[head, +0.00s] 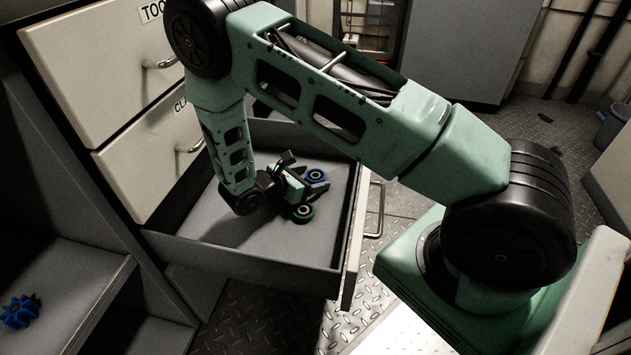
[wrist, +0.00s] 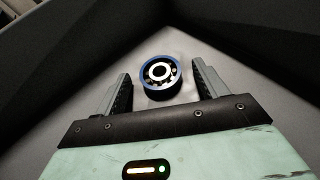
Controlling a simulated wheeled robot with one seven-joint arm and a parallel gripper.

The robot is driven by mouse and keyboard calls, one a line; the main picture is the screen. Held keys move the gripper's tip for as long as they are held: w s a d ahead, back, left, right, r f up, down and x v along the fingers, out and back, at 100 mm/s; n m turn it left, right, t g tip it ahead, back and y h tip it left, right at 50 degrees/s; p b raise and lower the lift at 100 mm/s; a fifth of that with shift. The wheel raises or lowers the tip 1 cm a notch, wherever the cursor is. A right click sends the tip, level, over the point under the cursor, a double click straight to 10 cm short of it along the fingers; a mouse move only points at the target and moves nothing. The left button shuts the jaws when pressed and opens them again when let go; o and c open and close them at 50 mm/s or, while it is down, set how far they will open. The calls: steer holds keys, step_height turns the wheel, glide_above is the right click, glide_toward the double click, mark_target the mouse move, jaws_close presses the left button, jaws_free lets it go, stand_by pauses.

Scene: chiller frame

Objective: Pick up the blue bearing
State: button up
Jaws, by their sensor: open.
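The blue bearing (head: 316,175) lies in the open drawer in the head view, just beyond my gripper (head: 309,187). In the wrist view the blue bearing (wrist: 161,74) has a blue outer ring, a pale inner ring and dark balls between. It sits between and slightly ahead of the fingertips of my open gripper (wrist: 160,77), with a gap on each side. A green bearing (head: 302,213) lies in the same drawer, close to my gripper on its near side.
The drawer (head: 250,262) is pulled out, and its walls stand around my gripper. Closed cabinet drawers (head: 95,55) with handles rise at the left. A blue gear-like part (head: 20,311) lies on a shelf at the lower left. The drawer floor toward the front is bare.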

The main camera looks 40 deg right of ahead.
steer(key=c, duration=1.1)
steer(key=shift+c, duration=0.2)
